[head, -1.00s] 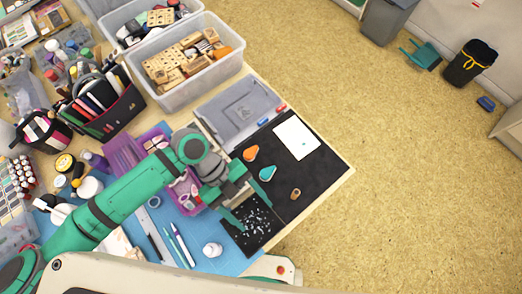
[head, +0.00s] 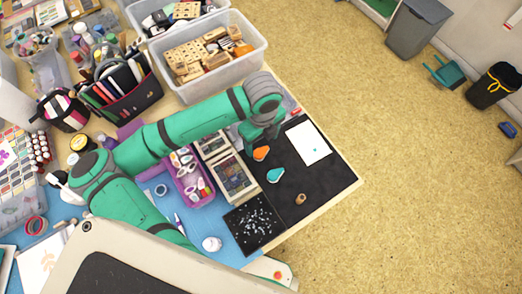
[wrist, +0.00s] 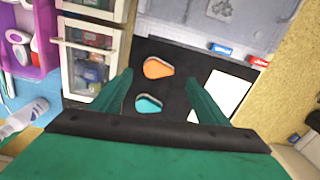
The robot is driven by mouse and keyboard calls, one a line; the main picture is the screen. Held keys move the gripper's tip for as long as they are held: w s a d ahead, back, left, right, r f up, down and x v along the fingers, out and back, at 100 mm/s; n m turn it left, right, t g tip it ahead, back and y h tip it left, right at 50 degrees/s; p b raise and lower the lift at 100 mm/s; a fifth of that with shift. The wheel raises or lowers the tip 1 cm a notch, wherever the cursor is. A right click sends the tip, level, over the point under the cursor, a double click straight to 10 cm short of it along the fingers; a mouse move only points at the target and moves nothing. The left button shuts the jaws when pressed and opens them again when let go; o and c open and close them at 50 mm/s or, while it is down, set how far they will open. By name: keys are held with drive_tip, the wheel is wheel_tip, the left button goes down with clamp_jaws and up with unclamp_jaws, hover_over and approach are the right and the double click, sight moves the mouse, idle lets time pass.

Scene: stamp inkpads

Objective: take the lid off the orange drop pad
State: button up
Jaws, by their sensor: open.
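The orange drop pad (head: 261,153) lies on the black mat (head: 318,177) in the head view, just below my gripper's wrist. It also shows in the wrist view (wrist: 158,68), between the fingers and beyond their tips. Its lid cannot be told apart from its body here. A teal drop pad (head: 275,175) lies beside it, nearer the front; in the wrist view it (wrist: 148,104) is below the orange one. My gripper (wrist: 160,82) is open and empty above the mat. In the head view its fingers are mostly hidden by the arm.
A white paper (head: 307,143) lies to the right on the mat. A small wooden piece (head: 300,199) lies in front. A drawer unit (wrist: 92,50) stands close on the left. Red and blue blocks (wrist: 221,49) lie behind. Stamp bins (head: 258,59) stand at the back.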

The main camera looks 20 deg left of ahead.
sight(261, 151)
drive_tip(key=shift+s+f, duration=0.1)
drive_tip(key=shift+f, duration=2.6)
drive_tip(key=c, duration=1.1)
